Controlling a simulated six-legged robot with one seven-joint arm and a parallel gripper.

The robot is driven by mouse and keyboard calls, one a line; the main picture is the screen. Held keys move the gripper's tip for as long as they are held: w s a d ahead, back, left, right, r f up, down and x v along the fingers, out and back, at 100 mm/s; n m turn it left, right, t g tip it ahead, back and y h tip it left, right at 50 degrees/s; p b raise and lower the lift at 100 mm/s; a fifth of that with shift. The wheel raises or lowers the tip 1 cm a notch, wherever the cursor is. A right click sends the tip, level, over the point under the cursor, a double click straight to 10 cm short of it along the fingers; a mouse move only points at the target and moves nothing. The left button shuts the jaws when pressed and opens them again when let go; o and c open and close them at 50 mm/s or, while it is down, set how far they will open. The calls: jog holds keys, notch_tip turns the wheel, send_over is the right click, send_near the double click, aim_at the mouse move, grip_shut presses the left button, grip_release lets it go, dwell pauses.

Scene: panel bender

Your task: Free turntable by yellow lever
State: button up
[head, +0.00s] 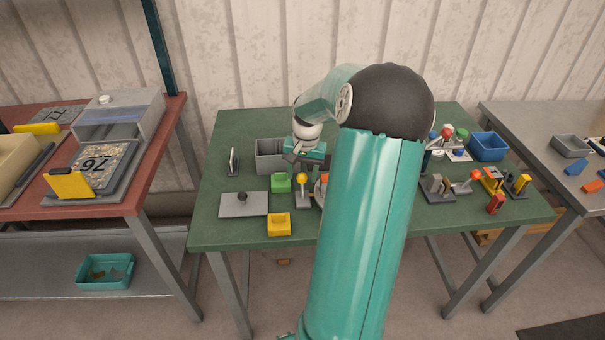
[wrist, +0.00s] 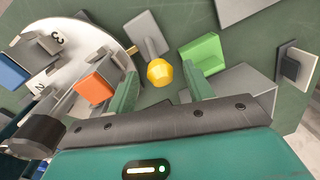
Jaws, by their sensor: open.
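The yellow lever's round knob (wrist: 159,72) shows in the wrist view between the two fingers of my gripper (wrist: 162,88). My gripper is open, and I see no contact with the knob. The lever's grey base (wrist: 147,33) lies just beyond the knob. In the head view the yellow knob (head: 302,178) stands upright on the green table, just below my gripper (head: 303,160). The round white turntable (wrist: 75,50) with printed numbers is left of the lever in the wrist view and carries an orange block (wrist: 94,87). My arm hides most of the turntable in the head view.
A green block (wrist: 203,55) sits close right of the lever. A grey bin (head: 270,156), a grey plate with a black knob (head: 243,204) and a yellow block (head: 279,223) are nearby on the green table (head: 225,240). Red-knobbed fixtures (head: 474,176) and a blue bin (head: 488,146) stand at right.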

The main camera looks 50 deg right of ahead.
jog(key=shift+f, duration=0.25)
grip_shut()
